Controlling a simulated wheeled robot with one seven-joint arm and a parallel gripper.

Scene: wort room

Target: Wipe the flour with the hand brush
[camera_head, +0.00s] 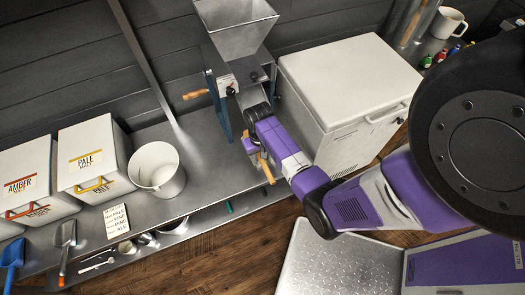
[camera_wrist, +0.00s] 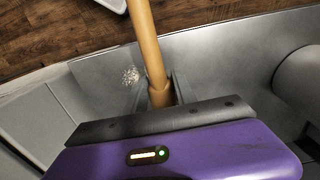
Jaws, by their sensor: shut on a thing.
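My gripper (camera_head: 258,156) is over the metal bench, in front of the grain mill, and is shut on the hand brush. The brush's tan wooden handle (camera_head: 267,172) sticks out past the jaws. In the wrist view the handle (camera_wrist: 146,45) runs up from between the fingers (camera_wrist: 160,92). The brush's bristles cannot be made out. The flour (camera_wrist: 130,76) is a small pale speckled patch on the grey bench, just left of the handle in the wrist view. I cannot make out the flour in the head view.
The metal bench (camera_head: 200,150) has clear room left of the mill (camera_head: 235,75). A white bucket (camera_head: 157,170), malt bins (camera_head: 92,160) and a label card (camera_head: 116,221) stand farther left. A white chest (camera_head: 350,75) stands right. The bench's front edge is close to my gripper.

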